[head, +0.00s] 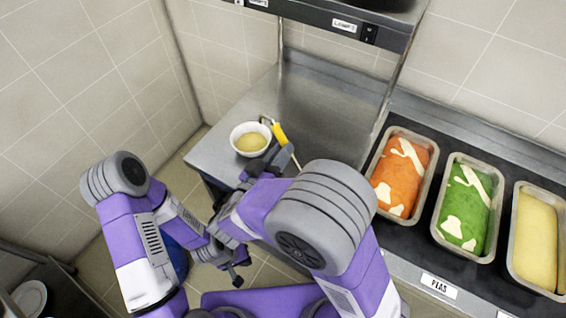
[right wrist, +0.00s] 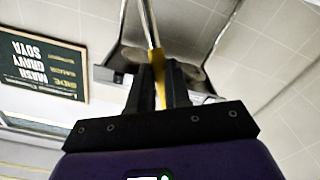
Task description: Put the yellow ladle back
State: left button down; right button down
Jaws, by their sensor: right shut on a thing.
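The yellow ladle (head: 279,133) shows as a yellow handle with a short bit of metal shaft, beside a white bowl in the head view. My right gripper (head: 284,158) is at the lower end of that handle, shut on it. In the right wrist view the fingers (right wrist: 160,90) close around the yellow handle (right wrist: 160,92), and the metal shaft (right wrist: 150,25) runs up out of the picture. The ladle's scoop cannot be made out. My left gripper (head: 236,274) hangs low, away from the ladle; its opening is unclear.
The white bowl (head: 250,128) with yellowish contents is at the left of the steel counter (head: 315,95). Pans with orange, green and yellow contents (head: 405,165) line the right. A shelf with lamp labels (head: 344,25) overhangs the back. A menu board (right wrist: 40,66) hangs in the wrist view.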

pick_arm(q)
jog(key=shift+f+b, duration=0.45)
jog(key=shift+f, duration=0.1)
pick_arm(e)
jog(key=shift+f, duration=1.5)
jog(key=shift+f, duration=0.2)
jog(key=c, duration=1.1)
grip_release()
